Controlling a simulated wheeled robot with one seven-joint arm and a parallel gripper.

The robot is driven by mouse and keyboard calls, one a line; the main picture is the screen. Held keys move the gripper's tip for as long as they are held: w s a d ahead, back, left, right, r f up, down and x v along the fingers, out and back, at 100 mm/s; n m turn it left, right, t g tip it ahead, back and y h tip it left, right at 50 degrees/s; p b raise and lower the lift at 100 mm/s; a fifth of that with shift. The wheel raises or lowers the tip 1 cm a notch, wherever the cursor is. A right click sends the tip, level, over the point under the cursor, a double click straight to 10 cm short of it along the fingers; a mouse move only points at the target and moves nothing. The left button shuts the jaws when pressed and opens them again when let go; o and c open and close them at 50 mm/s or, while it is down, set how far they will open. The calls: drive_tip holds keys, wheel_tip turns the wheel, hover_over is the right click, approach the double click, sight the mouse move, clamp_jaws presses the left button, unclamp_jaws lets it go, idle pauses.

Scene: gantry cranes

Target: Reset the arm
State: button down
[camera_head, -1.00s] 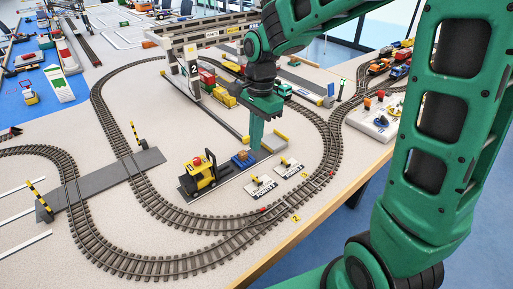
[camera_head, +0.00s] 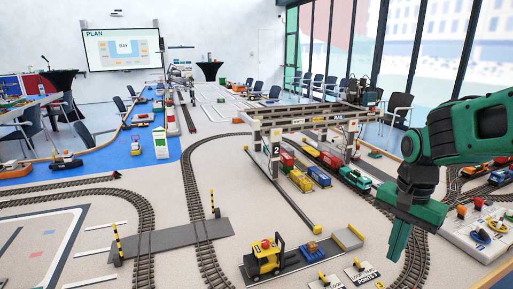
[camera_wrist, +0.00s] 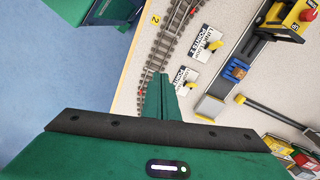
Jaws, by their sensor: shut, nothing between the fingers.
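My green gripper (camera_head: 394,252) hangs at the right in the head view, its fingers pointing down and together with nothing between them. It is above the table, right of the yellow forklift (camera_head: 265,257) and in front of the green locomotive (camera_head: 355,179). In the wrist view the closed fingers of my gripper (camera_wrist: 160,98) point at the track beside two white lever plates (camera_wrist: 197,44). My green forearm comes in from the right edge of the head view.
The gantry crane (camera_head: 310,124) stands behind my gripper, over coloured wagons (camera_head: 301,181). A white control panel (camera_head: 478,230) with coloured knobs is close on the right. A blue pallet (camera_head: 313,249) lies by the forklift. The wrist view shows the table edge (camera_wrist: 128,75) and blue floor (camera_wrist: 55,70).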

drive_tip(key=s+d+n, duration=0.2)
drive_tip(key=s+d, duration=0.2)
drive_tip(key=s, duration=0.4)
drive_tip(key=s+d+n, duration=0.2)
drive_tip(key=s+d, duration=0.2)
drive_tip(key=s, duration=0.4)
drive_tip(key=shift+s+f+n, duration=0.2)
drive_tip(key=shift+f+n, duration=0.1)
